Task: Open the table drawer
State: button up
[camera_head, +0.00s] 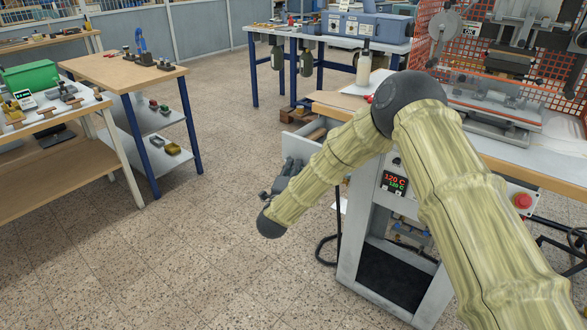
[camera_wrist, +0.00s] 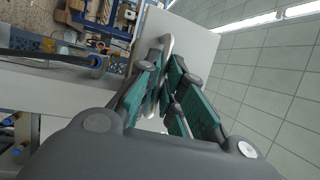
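The table drawer (camera_head: 297,145) stands pulled out from the left side of the workbench in the head view, and its open top shows things inside. My gripper (camera_head: 287,178) is at the drawer's outer front, partly behind my forearm. In the wrist view, the pale front panel (camera_wrist: 196,38) of the drawer carries a light bar handle (camera_wrist: 167,46). My gripper (camera_wrist: 165,70) has its green-padded fingers close together on either side of this handle, and they look closed on it. Part of the handle is hidden by the fingers.
The workbench (camera_head: 335,101) holds a press (camera_head: 500,105) at right; a control panel (camera_head: 396,184) is below. A wooden-topped table (camera_head: 110,72) stands at left, a blue-legged table (camera_head: 340,42) behind. The floor (camera_head: 190,250) left of the drawer is clear.

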jog(key=o, duration=0.3)
jog(key=v, duration=1.2)
dwell(0.3)
